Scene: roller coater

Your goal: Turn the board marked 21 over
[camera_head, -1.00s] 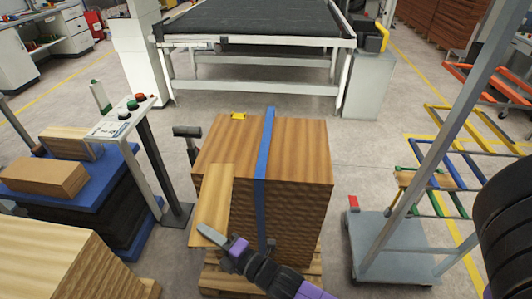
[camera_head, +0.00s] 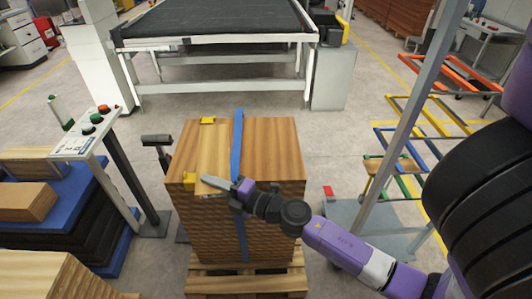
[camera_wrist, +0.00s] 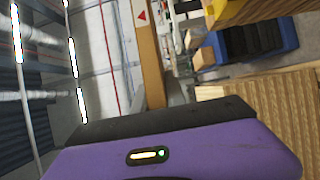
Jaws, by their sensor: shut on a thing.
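A pale wooden board (camera_head: 214,154) shows on the left part of the top of a strapped wood stack (camera_head: 275,142). My gripper (camera_head: 222,186) comes in from the right and is shut on the board's near end, by the stack's front top edge. No number can be read on the board, and its far end blends with the stack top. I cannot tell whether it lies flat or is slightly raised. In the wrist view my purple gripper body fills the bottom, and the fingertips are hidden.
A blue strap (camera_head: 238,143) runs over the stack. Yellow pieces sit at its back (camera_head: 207,121) and left edge (camera_head: 188,180). A button console (camera_head: 88,130) stands left, a black conveyor (camera_head: 215,20) behind, and a grey post (camera_head: 400,100) with coloured racks right.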

